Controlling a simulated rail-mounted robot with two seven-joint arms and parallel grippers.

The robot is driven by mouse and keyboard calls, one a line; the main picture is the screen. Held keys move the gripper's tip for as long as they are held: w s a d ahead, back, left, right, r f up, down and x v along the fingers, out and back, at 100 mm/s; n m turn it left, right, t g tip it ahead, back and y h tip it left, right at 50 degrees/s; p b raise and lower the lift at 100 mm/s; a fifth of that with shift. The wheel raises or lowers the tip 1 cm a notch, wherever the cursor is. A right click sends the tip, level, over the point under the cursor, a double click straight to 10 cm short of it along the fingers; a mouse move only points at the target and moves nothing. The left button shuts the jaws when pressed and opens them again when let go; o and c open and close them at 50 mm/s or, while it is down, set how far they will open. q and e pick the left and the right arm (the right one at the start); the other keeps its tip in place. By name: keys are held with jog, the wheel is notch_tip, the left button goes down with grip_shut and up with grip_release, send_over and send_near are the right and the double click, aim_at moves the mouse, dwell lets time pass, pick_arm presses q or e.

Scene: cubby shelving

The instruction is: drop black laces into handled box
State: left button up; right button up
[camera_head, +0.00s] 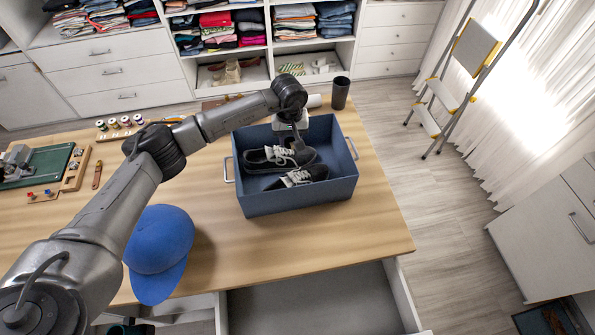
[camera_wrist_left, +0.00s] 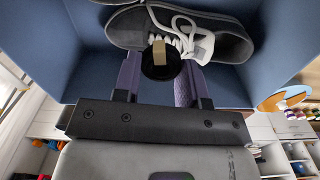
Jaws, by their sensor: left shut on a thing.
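The handled box (camera_head: 300,199) is a blue open bin on the wooden table, with a pale handle at its left and right ends. Two black sneakers with white laces (camera_head: 268,158) (camera_head: 299,177) lie inside it. My left gripper (camera_head: 297,146) is over the inside of the box, pointing down. In the left wrist view its fingers (camera_wrist_left: 157,80) are shut on the black laces (camera_wrist_left: 158,68), a small dark bundle with a tan band. One sneaker (camera_wrist_left: 125,27) shows just beyond the bundle. The head view does not show the bundle clearly. My right gripper is not in view.
A blue cap (camera_head: 160,248) lies left of the box. A dark cylinder cup (camera_head: 340,93) stands behind the box. Thread spools (camera_head: 120,122) and a green mat (camera_head: 40,166) are at the left. The table right of the box is clear.

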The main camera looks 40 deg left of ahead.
pick_arm(q)
jog(key=o, duration=1)
jog(key=shift+c, duration=0.2)
notch_tip(320, 180, up, 14)
jog(key=shift+f, duration=0.1)
dwell(0.5)
